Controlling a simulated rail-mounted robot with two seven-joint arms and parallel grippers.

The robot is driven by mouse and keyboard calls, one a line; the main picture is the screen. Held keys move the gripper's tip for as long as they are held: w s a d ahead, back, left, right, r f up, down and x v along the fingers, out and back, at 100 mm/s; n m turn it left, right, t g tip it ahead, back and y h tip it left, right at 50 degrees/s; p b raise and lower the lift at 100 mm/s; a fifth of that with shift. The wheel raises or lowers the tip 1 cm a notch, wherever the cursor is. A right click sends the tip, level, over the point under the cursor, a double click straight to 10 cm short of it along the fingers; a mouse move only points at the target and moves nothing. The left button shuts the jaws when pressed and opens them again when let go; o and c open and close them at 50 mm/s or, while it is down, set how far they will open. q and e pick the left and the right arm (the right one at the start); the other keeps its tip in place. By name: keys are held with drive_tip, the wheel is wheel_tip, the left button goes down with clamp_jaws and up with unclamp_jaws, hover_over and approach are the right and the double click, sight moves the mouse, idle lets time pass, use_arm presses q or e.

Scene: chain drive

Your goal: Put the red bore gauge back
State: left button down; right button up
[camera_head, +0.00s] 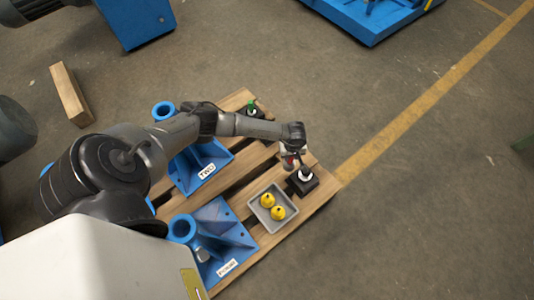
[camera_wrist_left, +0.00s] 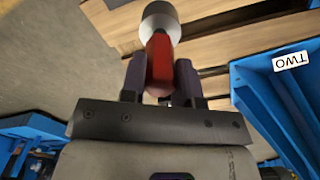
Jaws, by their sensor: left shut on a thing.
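The red bore gauge (camera_wrist_left: 160,65) is between the two fingers of my left gripper (camera_wrist_left: 160,82) in the left wrist view, with its grey round end pointing away from the gripper. In the head view my left gripper (camera_head: 289,158) is over the right end of the pallet, and a small bit of red shows at it. A black block (camera_head: 304,184) with a pale round part on top stands just below and right of the gripper. I cannot tell whether the gauge touches it. My right gripper is not in view.
A grey tray (camera_head: 256,212) with two yellow pieces (camera_head: 272,206) sits on the wooden pallet (camera_head: 318,204). Blue stands, one labelled TWO (camera_head: 206,172), stand to the left. A green-topped piece (camera_head: 251,106) stands at the pallet's far end. Floor to the right is clear.

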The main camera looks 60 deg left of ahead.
use_arm(q)
drive_tip(key=s+a+f+b, duration=0.6)
drive_tip(key=a+f+b, duration=0.2)
drive_tip(key=f, duration=0.2)
drive_tip(key=shift+s+a+f, duration=0.15)
drive_tip(key=shift+s+a, duration=0.05)
drive_tip(key=shift+a, duration=0.1)
drive_tip(key=shift+w+f, duration=0.1)
idle(0.3)
drive_tip(key=c, duration=0.8)
unclamp_jaws()
drive_tip(key=shift+f, duration=0.1)
drive_tip(key=shift+c, duration=0.2)
wheel_tip(320, 180, up, 12)
drive_tip(key=p, duration=0.7)
drive_tip(key=shift+r, duration=0.2)
